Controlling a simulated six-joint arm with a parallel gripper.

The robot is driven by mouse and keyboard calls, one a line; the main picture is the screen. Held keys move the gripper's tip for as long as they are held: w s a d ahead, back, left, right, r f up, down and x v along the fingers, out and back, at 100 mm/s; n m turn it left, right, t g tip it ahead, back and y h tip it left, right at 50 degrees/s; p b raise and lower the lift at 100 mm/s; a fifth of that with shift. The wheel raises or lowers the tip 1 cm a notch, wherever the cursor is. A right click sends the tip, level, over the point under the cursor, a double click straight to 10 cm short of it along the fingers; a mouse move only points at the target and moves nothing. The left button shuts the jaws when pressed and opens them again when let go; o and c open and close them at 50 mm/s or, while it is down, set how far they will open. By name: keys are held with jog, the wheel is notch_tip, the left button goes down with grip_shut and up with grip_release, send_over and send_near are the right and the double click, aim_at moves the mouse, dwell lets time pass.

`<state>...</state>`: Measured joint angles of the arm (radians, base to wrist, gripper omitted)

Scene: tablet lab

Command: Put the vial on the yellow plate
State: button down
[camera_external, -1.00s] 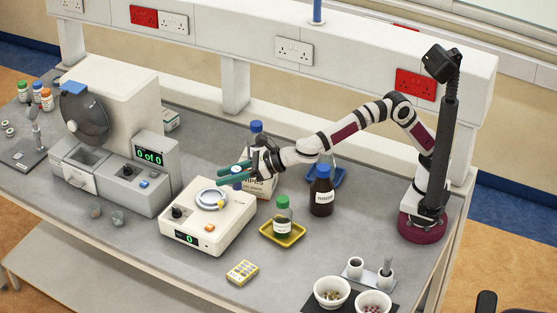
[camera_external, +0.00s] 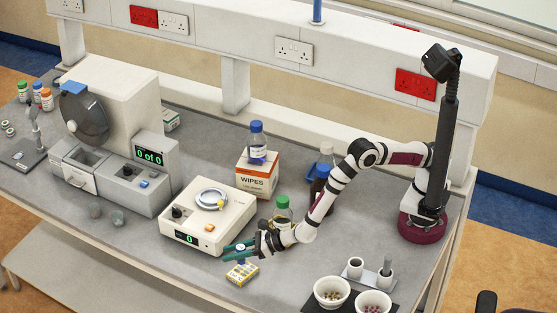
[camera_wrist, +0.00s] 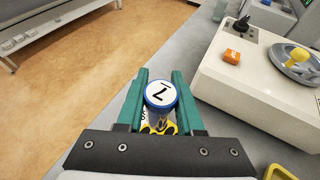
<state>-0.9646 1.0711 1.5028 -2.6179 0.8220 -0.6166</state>
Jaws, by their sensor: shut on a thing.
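The vial (camera_wrist: 161,94) has a blue-rimmed white cap marked with an upside-down 7 in the wrist view. My gripper (camera_wrist: 161,92) is shut on it, with one green finger on each side. In the external view my gripper (camera_external: 240,247) is low over the front of the bench. The small yellow plate (camera_external: 240,277) with pale wells lies on the bench just below the fingers, partly covered by them. In the wrist view yellow with dark spots shows under the vial, mostly hidden. I cannot tell whether the vial touches the plate.
A white instrument (camera_external: 207,218) with a ring on top stands behind and left of my gripper. A green-capped bottle (camera_external: 282,210) stands behind my arm; its yellow tray (camera_wrist: 283,173) shows at the wrist view's edge. Two bowls (camera_external: 332,291) sit at front right. Bench left of the plate is clear.

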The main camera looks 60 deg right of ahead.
jog(key=shift+f, duration=1.8)
jog(key=shift+f, duration=0.1)
jog(key=c, duration=0.5)
grip_release()
jog(key=shift+c, duration=0.2)
